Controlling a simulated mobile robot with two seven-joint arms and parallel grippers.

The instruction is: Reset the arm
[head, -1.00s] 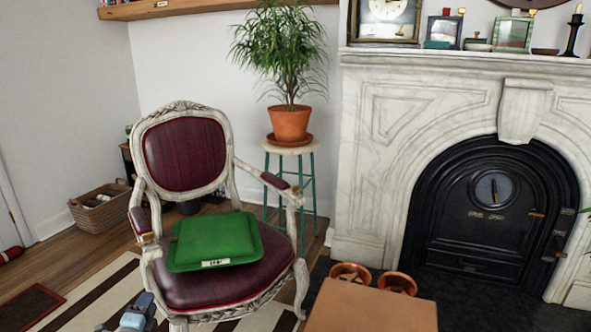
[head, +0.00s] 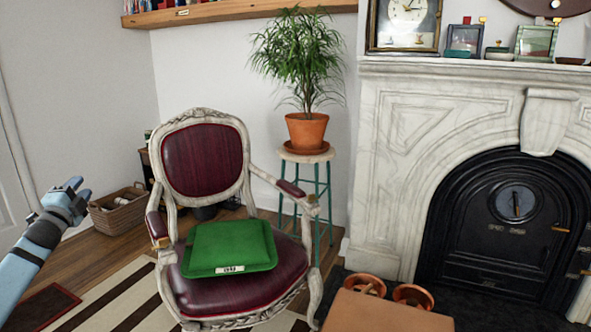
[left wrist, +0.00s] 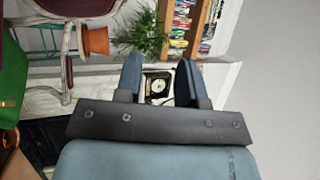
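My left arm comes in from the left in the head view. Its gripper (head: 76,188) is raised at the far left, apart from the chair and over the floor side of the picture. The left wrist view shows the two dark blue fingers (left wrist: 159,72) standing apart with nothing held between them; the far clock shows through the gap. My right gripper is in neither view.
A carved armchair (head: 201,161) with a green cushion (head: 228,247) stands right of my gripper. A potted plant (head: 306,130) stands on a stool (head: 307,157). A marble fireplace (head: 400,160) fills the right. A basket (head: 118,210) sits behind the gripper.

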